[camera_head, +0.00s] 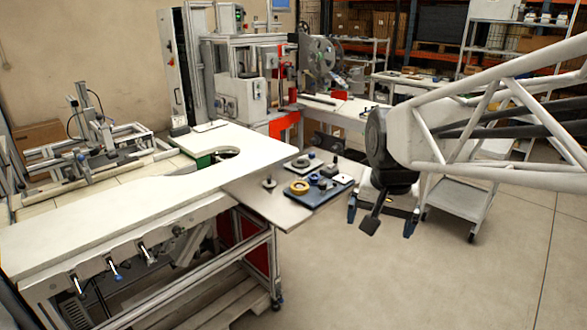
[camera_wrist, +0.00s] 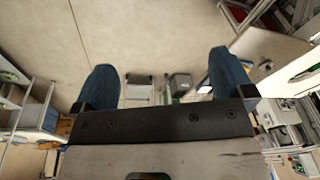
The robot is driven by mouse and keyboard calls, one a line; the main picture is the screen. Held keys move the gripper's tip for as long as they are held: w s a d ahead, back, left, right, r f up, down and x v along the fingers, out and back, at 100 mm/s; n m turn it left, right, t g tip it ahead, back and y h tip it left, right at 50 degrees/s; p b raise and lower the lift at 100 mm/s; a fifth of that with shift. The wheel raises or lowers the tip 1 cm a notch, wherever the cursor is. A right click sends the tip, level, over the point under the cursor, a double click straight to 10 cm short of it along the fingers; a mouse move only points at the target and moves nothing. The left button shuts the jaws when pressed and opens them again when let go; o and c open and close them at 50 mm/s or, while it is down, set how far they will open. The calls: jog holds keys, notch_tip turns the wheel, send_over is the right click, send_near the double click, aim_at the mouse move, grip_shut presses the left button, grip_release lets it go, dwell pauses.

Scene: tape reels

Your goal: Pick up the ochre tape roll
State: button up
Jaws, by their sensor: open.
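The ochre tape roll (camera_head: 300,187) lies flat at the left end of a blue tray, on the grey metal side shelf of the bench, in the head view. My gripper (camera_head: 382,222) hangs in the air to the right of the tray, clear of the roll. Its blue fingers are spread apart with nothing seen between them. In the wrist view my gripper (camera_wrist: 160,85) shows both blue fingers wide apart, with floor and furniture beyond. I cannot make out the tape roll in the wrist view.
The blue tray (camera_head: 322,197) also bears dark rolls (camera_head: 323,183). A small dark spindle piece (camera_head: 269,182) stands to the left of the ochre roll. A plate with a dark disc (camera_head: 301,162) lies behind. A grey trolley (camera_head: 460,207) stands right; the floor in front is open.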

jog(key=w+a+m, duration=0.3)
jog(key=w, duration=1)
jog(key=m+g, duration=0.2)
jog(key=m, duration=0.8)
send_near(298, 186)
jog(key=shift+s+d+f, duration=0.2)
jog(key=shift+s+f, duration=0.35)
jog(key=shift+w+a+f, duration=0.15)
jog(key=shift+w+f, duration=0.05)
jog(key=shift+w, duration=0.15)
jog(key=shift+f, duration=1.35)
jog(key=shift+f, duration=2.6)
